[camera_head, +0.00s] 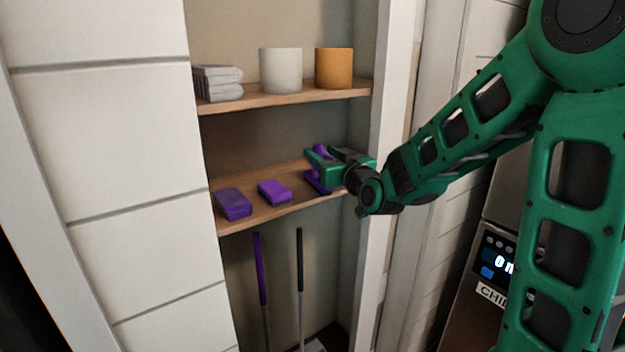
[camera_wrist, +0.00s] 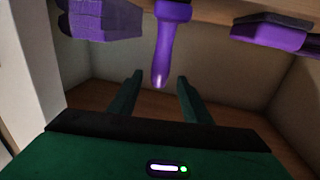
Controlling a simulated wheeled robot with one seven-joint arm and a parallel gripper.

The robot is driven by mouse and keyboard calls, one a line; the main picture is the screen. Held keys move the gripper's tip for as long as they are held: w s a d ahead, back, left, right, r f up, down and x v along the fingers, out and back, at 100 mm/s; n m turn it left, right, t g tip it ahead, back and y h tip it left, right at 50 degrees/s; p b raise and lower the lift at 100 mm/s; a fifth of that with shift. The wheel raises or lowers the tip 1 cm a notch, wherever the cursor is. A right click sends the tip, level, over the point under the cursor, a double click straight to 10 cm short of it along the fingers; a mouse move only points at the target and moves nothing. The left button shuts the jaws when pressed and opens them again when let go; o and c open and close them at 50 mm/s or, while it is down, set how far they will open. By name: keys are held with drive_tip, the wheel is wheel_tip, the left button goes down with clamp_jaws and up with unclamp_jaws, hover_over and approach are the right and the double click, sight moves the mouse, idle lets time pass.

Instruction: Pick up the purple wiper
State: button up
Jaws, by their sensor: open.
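The purple wiper (camera_head: 316,182) is on the middle shelf at its right end, partly hidden behind my gripper (camera_head: 312,162). In the wrist view its purple handle (camera_wrist: 172,40) points toward my gripper (camera_wrist: 160,76). The rounded handle end lies between the two green fingertips, with a gap on each side. The fingers are open and hold nothing.
A purple block (camera_head: 274,191) and a purple and dark item (camera_head: 233,204) lie left on the same shelf (camera_head: 275,212). Above, the upper shelf (camera_head: 285,98) holds folded cloths (camera_head: 218,83), a white canister (camera_head: 281,71) and an orange one (camera_head: 334,69). Long-handled tools stand below.

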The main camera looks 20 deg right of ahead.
drive_tip(key=shift+w+a, duration=0.15)
drive_tip(key=shift+w, duration=1.05)
drive_tip(key=shift+w+a, duration=0.2)
drive_tip(key=shift+w, duration=1)
drive_tip(key=shift+w+a, duration=0.15)
drive_tip(key=shift+w, duration=1.05)
clamp_jaws()
